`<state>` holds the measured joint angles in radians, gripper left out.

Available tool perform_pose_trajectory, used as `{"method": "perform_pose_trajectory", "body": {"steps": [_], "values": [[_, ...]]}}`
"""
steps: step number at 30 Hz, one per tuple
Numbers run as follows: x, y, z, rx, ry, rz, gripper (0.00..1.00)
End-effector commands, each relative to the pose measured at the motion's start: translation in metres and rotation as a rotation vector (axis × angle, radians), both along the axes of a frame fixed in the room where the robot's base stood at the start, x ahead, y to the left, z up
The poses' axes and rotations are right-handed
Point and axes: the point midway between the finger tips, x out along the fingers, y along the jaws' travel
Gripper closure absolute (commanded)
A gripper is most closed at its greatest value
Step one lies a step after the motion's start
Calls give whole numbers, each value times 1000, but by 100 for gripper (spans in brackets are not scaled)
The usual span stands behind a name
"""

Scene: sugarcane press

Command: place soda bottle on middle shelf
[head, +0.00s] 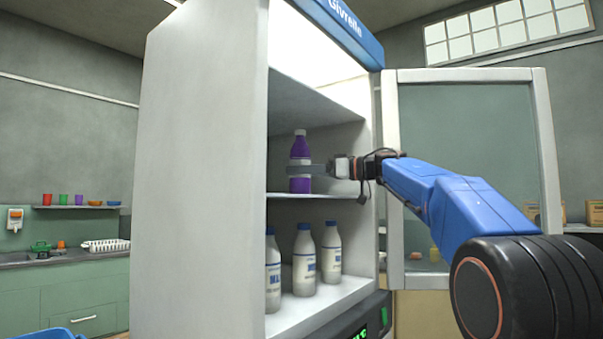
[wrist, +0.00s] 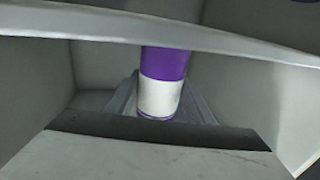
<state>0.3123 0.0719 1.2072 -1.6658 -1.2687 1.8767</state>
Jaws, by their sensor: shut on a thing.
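The purple soda bottle (head: 300,150) has a white cap and a pale label, and it is upright inside the open fridge. My gripper (head: 305,169) reaches in from the right and is shut on the bottle around its middle. The bottle's base is at or just above the middle shelf (head: 330,188); I cannot tell whether it touches. In the wrist view the bottle's purple body and white label (wrist: 160,95) show between the fingers, and its top is hidden.
Several white milk bottles (head: 304,262) with blue caps stand on the shelf below. The upper shelf (head: 310,105) is empty above the bottle. The glass door (head: 470,150) stands open at the right, behind my arm. The fridge's side wall (head: 200,170) is at the left.

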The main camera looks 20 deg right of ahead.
Motion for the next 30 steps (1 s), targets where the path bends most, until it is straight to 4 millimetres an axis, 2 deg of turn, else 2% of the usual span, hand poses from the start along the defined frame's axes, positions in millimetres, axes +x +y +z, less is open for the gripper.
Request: {"method": "perform_pose_trajectory", "body": {"steps": [8, 9, 11, 23, 30], "values": [[0, 0, -2, 1, -1, 0, 94], [0, 0, -3, 1, 1, 0, 48], [0, 0, -3, 1, 1, 0, 34], [-1, -1, 1, 1, -1, -1, 34], [-20, -28, 1, 1, -1, -3, 34]]}}
